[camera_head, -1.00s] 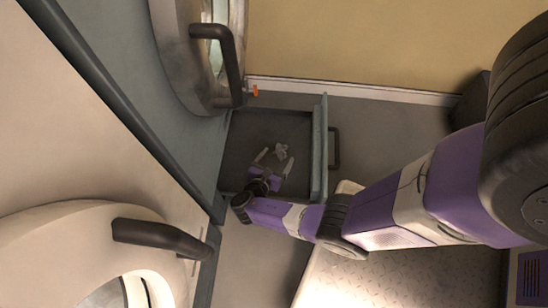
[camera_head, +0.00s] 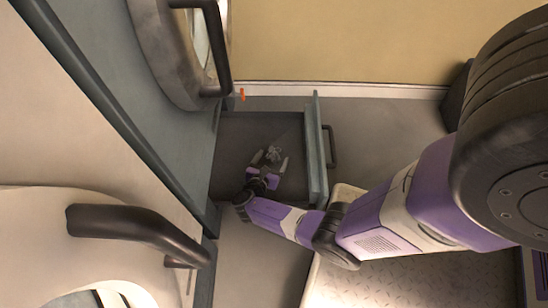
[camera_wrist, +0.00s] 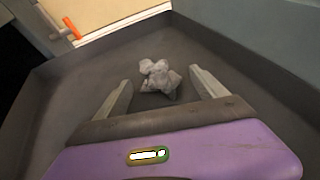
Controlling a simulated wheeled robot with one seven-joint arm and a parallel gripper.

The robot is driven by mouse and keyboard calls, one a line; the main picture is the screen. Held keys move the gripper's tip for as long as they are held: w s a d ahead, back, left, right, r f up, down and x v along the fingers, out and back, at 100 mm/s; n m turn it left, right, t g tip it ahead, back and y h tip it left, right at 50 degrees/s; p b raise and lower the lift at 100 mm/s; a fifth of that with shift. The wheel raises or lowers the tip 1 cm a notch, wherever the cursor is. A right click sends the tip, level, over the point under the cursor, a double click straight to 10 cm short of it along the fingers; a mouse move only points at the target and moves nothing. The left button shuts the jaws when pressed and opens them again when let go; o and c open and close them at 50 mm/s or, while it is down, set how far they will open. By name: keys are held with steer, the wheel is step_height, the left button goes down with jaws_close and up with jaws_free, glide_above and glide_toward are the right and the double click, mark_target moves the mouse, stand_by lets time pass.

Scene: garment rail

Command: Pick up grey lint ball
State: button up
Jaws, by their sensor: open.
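The grey lint ball (camera_head: 273,153) is a pale, lumpy clump lying on the floor of the dark open drawer (camera_head: 232,135). It also shows in the wrist view (camera_wrist: 158,77), near the middle. My gripper (camera_head: 270,160) reaches down into the drawer with its two fingers apart. In the wrist view the open fingers (camera_wrist: 162,85) stand left and right of the lint ball, which lies between and slightly beyond their tips. I see a gap on each side, and the lint ball does not appear to touch either finger.
The drawer's front panel with a dark handle (camera_head: 330,147) stands to the right of my gripper. Dark drawer walls (camera_wrist: 235,65) surround the fingers. A round machine door with a dark handle (camera_head: 218,50) is at upper left. A small orange piece (camera_head: 242,95) is by the wall.

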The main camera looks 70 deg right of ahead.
steer(key=shift+d+f, duration=0.1)
steer(key=shift+d, duration=0.2)
steer(key=c, duration=1.3)
steer(key=shift+c, duration=0.2)
